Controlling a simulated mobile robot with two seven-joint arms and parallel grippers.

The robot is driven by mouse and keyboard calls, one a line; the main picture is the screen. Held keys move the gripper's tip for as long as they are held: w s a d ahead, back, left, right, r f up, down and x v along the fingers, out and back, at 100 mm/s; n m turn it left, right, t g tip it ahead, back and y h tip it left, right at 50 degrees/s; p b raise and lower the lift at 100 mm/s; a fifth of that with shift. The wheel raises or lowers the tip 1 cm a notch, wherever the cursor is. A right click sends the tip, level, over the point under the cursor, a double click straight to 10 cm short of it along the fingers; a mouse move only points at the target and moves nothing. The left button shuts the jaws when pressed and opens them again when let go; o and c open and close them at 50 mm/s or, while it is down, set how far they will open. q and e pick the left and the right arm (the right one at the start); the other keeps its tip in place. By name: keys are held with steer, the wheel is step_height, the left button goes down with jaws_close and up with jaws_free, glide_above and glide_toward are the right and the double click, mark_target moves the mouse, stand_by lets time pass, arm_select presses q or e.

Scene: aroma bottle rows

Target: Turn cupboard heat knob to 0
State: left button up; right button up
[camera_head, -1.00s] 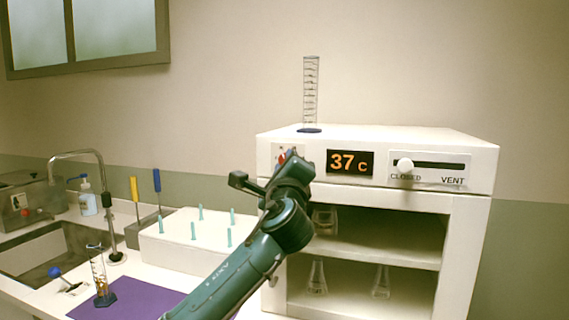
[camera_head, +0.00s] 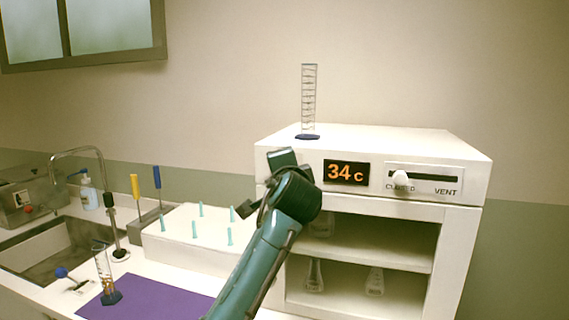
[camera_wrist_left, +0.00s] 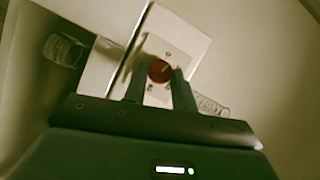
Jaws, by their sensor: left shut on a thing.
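The cupboard (camera_head: 465,205) is a white cabinet with a display (camera_head: 346,172) that reads 34 c. Its heat knob is hidden behind my left gripper in the head view. In the left wrist view the red knob (camera_wrist_left: 159,70) sits on a pale plate (camera_wrist_left: 180,42) between the two fingers. My left gripper (camera_wrist_left: 160,80) is shut on the knob. In the head view the left gripper (camera_head: 283,160) is at the left end of the cupboard's front panel. My right gripper is not in view.
A graduated cylinder (camera_head: 308,100) stands on top of the cupboard. The vent slider (camera_head: 400,178) is at the CLOSED end. Flasks (camera_head: 375,281) stand on the open shelves. A white peg rack (camera_head: 180,240), a purple mat (camera_head: 140,300) and a sink (camera_head: 50,250) are to the left.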

arm_select(q)
steer(key=shift+r+n+g+h+p, duration=0.1)
steer(key=shift+n+g+h+p, duration=0.4)
steer(key=shift+n, duration=0.8)
steer(key=o, duration=1)
steer(key=shift+a, duration=0.1)
